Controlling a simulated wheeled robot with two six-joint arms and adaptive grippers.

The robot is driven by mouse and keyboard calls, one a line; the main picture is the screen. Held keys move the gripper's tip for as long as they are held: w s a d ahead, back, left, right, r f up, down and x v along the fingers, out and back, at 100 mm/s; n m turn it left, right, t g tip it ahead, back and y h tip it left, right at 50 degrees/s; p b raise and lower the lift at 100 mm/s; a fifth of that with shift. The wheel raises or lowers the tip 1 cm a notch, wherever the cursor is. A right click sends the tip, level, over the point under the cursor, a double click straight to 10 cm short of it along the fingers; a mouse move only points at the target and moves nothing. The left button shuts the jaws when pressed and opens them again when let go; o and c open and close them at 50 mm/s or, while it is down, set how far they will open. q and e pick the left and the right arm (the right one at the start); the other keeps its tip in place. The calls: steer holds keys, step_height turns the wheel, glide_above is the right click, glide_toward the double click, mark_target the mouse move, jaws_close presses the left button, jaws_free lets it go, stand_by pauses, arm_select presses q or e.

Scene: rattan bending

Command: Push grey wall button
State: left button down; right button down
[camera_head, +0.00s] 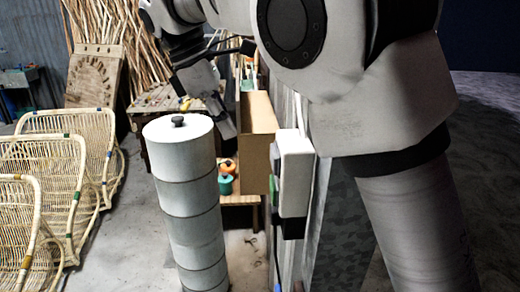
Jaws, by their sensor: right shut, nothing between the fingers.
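A white box (295,172) is fixed to the edge of the wall right of the middle, with a black lower part. A small grey part (274,157) juts from its left side and may be the grey button; a green patch shows below it. My right arm fills the upper right and reaches over to the left. My right gripper (227,128) points down and to the right, left of the box and apart from it. It is shut and empty, and its fingertips are small in view. My left gripper is not in view.
A brown panel (257,140) stands between gripper and box. Rattan chair frames (70,135) fill the left. A workbench (160,100) stands behind.

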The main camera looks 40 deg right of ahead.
mark_target(273, 159)
steer(key=s+d+f+p, duration=0.2)
steer(key=s+d+f, duration=0.1)
steer(key=d+f, duration=0.2)
steer(key=shift+d+f+p, duration=0.25)
steer(key=shift+f+p, duration=0.05)
steer(key=shift+f, duration=0.05)
